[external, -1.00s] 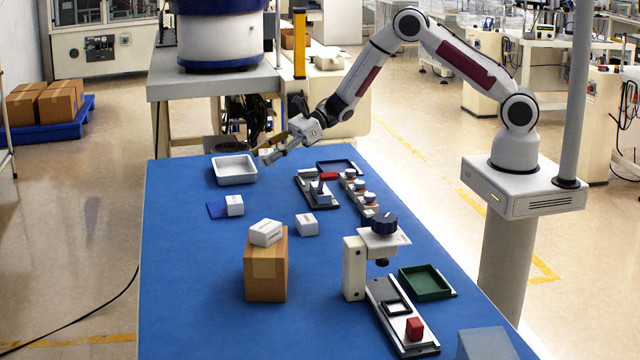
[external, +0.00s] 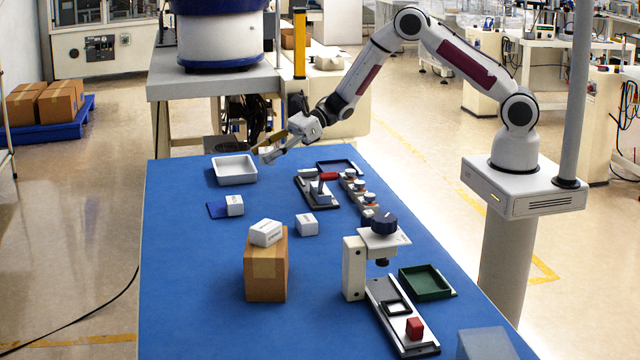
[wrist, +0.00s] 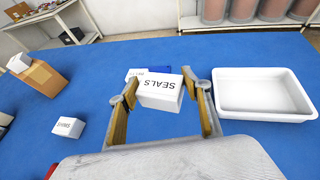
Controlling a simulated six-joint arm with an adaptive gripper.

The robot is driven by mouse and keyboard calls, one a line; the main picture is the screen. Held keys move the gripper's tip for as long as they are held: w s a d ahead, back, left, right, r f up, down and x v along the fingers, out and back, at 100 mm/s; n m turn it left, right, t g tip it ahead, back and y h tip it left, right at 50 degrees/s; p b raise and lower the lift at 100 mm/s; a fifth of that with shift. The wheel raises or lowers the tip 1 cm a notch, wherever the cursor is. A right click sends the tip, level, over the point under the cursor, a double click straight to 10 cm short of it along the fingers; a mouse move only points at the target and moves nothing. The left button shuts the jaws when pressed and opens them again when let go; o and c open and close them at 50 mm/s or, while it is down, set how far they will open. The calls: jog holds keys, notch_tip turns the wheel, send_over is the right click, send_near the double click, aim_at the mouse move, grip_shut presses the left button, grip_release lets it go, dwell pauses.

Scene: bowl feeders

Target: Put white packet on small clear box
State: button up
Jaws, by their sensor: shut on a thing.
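A white packet (wrist: 160,93) marked SEALS sits between the fingertips of my gripper (wrist: 162,88) in the wrist view. My gripper is shut on it. The tray looks empty and also shows at the right of the wrist view (wrist: 262,112).
A white carton (external: 235,205) stands beside a blue square (external: 215,210). Another white carton (external: 307,225) stands nearer, and one more (external: 265,233) tops a cardboard box (external: 265,275). Fixtures, a dark tray and a green tray (external: 427,283) line the right side. The table's left side is clear.

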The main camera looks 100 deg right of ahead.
notch_tip(320, 180, up, 12)
jog(key=w+a+n+g+y, duration=0.1)
jog(key=a+n+g+y, duration=0.2)
jog(key=a, duration=1.9)
jog(key=w+a+n+g+y, duration=0.2)
jog(key=a+n+y, duration=0.2)
jog(key=a, duration=1.9)
jog(key=n+g+y, duration=0.3)
jog(key=n+g, duration=0.5)
send_over(497, 333)
notch_tip(497, 333, down, 4)
jog(key=shift+f, duration=0.5)
jog(key=shift+f, duration=3.15)
